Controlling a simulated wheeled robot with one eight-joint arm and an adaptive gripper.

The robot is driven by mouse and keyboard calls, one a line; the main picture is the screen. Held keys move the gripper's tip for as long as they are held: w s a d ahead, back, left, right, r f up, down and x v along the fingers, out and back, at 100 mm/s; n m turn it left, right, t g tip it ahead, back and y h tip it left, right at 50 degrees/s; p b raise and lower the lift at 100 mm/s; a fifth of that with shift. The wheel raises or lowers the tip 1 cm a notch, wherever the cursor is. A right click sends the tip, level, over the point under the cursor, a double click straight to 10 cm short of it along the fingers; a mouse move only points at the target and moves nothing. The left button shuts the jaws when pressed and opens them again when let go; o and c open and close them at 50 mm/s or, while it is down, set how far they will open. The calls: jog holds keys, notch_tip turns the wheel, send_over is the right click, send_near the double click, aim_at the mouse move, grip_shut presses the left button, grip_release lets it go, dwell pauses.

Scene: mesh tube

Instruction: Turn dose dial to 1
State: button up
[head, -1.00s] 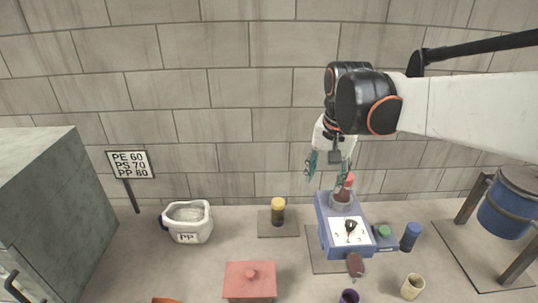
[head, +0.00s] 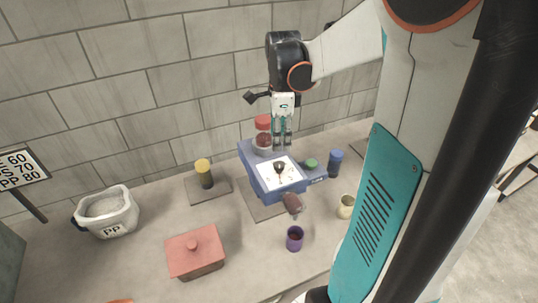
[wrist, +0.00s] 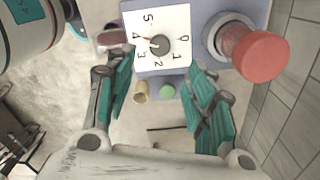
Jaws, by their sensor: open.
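The dose dial is a black knob (head: 280,168) on a white numbered plate (head: 268,180) of a blue device (head: 250,165). In the wrist view the knob (wrist: 160,46) shows a red mark on its left side, pointing near the 4. The 1 is at the knob's lower right. My gripper (head: 283,142) hangs fingers down above and behind the dial, apart from it. In the wrist view its teal fingers (wrist: 160,92) are spread and empty, below the plate in the picture.
A green button (head: 310,163), a blue cup (head: 335,162), a cream cup (head: 346,205) and a purple cup (head: 295,238) are nearby. A yellow-topped jar (head: 204,172) stands left.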

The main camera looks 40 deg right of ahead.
aim_at(279, 164)
notch_tip(279, 164, down, 10)
jog(key=shift+f+b, duration=0.15)
jog(key=shift+b, duration=0.65)
jog(key=c, duration=1.1)
